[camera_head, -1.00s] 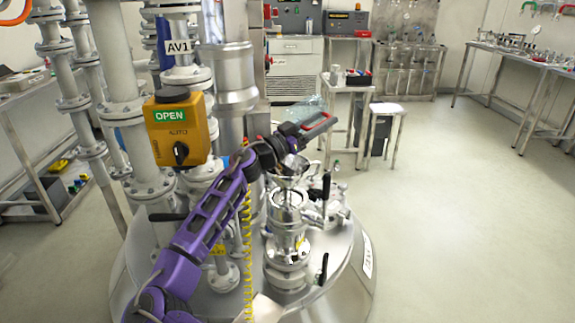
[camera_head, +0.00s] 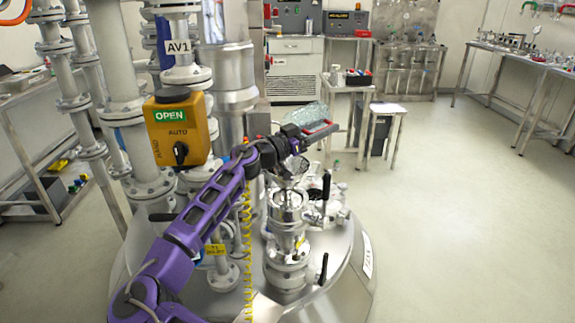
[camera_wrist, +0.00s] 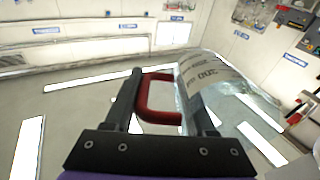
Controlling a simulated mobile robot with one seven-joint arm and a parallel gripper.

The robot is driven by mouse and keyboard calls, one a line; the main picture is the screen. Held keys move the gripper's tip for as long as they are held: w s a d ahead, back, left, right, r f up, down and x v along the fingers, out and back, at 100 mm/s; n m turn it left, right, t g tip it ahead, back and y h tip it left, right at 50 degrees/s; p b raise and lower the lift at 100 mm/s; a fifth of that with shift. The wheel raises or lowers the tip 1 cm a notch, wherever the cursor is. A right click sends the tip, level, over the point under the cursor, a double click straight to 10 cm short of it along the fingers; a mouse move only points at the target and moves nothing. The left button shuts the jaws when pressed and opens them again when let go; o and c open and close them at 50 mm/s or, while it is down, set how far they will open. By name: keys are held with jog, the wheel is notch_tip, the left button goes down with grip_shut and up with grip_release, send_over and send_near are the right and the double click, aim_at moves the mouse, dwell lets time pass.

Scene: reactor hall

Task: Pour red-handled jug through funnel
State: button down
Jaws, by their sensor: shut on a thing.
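The jug (camera_head: 309,117) is a clear body with printed markings. In the wrist view, the red handle (camera_wrist: 143,103) lies between the fingers of my gripper (camera_wrist: 161,84), and the jug body (camera_wrist: 215,82) extends to the right. My gripper (camera_head: 305,138) is shut on the handle and holds the jug above and beyond the vessel top. The jug looks tilted; its contents and any flow cannot be made out. The metal funnel (camera_head: 288,183) is mostly hidden under my wrist, above the flanged port (camera_head: 286,208).
The round steel vessel lid (camera_head: 335,262) carries valves with black levers (camera_head: 325,187). White pipes (camera_head: 125,110) and the orange OPEN actuator box (camera_head: 177,130) stand close left of my arm.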

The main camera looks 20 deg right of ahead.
jog(key=f, duration=0.2)
jog(key=f+y, duration=0.1)
jog(key=f, duration=0.1)
jog(key=f+y, duration=0.1)
jog(key=shift+d+f, duration=0.4)
